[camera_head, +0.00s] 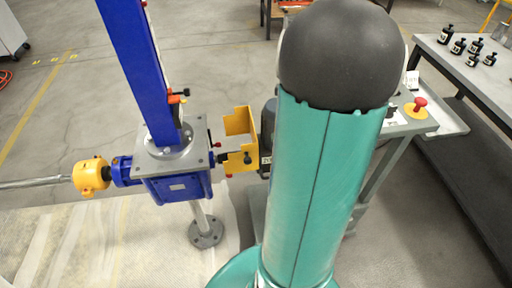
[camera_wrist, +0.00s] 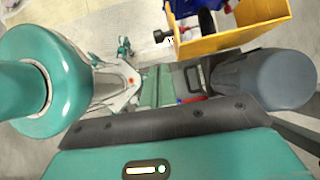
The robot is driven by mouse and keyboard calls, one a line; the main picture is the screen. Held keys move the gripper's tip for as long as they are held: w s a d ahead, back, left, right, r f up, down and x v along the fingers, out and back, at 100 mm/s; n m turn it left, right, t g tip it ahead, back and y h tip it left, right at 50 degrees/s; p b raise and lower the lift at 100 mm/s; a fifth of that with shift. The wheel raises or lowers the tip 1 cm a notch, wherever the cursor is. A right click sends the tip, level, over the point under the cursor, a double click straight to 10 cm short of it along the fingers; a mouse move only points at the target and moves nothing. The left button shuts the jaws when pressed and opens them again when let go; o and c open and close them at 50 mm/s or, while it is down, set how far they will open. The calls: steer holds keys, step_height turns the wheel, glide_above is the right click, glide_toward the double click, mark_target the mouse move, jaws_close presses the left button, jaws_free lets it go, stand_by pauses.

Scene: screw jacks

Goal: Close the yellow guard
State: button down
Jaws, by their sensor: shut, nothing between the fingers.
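The yellow guard (camera_head: 238,123) stands open between the blue screw jack (camera_head: 178,187) and the dark motor (camera_head: 267,135) in the head view. Its upper part is raised and the shaft coupling shows below it. The yellow guard (camera_wrist: 236,38) also fills the top right of the wrist view, its open side showing blue and dark parts within. My gripper (camera_wrist: 170,120) is seen in the wrist view as a dark edge at the bottom, shut and empty, apart from the guard in the picture. In the head view my arm hides my gripper.
Another yellow guard (camera_head: 91,176) sits around the shaft at the left. A red button on a yellow base (camera_head: 417,107) stands on a grey bench at the right. A table (camera_head: 468,65) with several black bottles stands at the far right.

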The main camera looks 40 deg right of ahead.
steer(key=x, duration=0.9)
steer(key=shift+f, duration=0.45)
